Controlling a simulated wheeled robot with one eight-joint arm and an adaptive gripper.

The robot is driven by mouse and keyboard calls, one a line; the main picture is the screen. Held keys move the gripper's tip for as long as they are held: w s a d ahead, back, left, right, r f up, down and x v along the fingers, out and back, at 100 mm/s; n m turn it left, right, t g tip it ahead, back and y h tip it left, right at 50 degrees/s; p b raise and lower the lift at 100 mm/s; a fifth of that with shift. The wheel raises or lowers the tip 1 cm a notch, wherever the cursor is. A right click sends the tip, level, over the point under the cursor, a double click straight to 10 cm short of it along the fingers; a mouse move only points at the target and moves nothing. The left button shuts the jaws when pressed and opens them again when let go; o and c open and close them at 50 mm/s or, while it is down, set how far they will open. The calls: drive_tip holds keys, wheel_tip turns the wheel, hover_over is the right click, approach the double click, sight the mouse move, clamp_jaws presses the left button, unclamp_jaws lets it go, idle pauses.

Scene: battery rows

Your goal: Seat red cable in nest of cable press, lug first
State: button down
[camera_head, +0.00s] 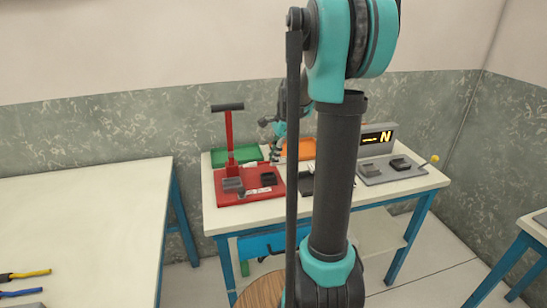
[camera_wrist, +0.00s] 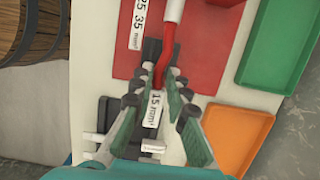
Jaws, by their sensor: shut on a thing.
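The red cable (camera_wrist: 160,77) shows as a short red piece between my fingertips in the wrist view. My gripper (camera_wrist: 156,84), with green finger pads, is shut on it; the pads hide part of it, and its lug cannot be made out. In the head view my gripper (camera_head: 276,155) is over the back of the table, beside the press. The cable press has a red base (camera_wrist: 203,72), a red column (camera_head: 229,135) and a black handle. A dark block (camera_head: 267,179), seemingly the nest, sits on its base. Whether the cable touches it cannot be told.
A green tray (camera_wrist: 272,45) and an orange tray (camera_wrist: 236,132) lie behind the press and to its right. A black tray (camera_wrist: 107,112) is near the gripper. A grey fixture with a lit display (camera_head: 377,138) stands at right. A barrel (camera_wrist: 22,35) stands below the table.

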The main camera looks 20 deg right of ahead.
sight(257, 162)
drive_tip(key=shift+a, duration=0.2)
drive_tip(key=shift+a+f, duration=0.5)
drive_tip(key=shift+a, duration=0.6)
drive_tip(key=shift+a+f, duration=0.5)
drive_tip(key=shift+a, duration=0.55)
drive_tip(key=shift+a+f, duration=0.5)
drive_tip(key=shift+a, duration=0.6)
drive_tip(key=shift+d+x, duration=0.15)
drive_tip(key=shift+x, duration=0.5)
drive_tip(key=shift+d+x, duration=0.15)
drive_tip(key=shift+x, duration=0.45)
drive_tip(key=shift+f, duration=0.15)
drive_tip(key=c, duration=1.4)
unclamp_jaws()
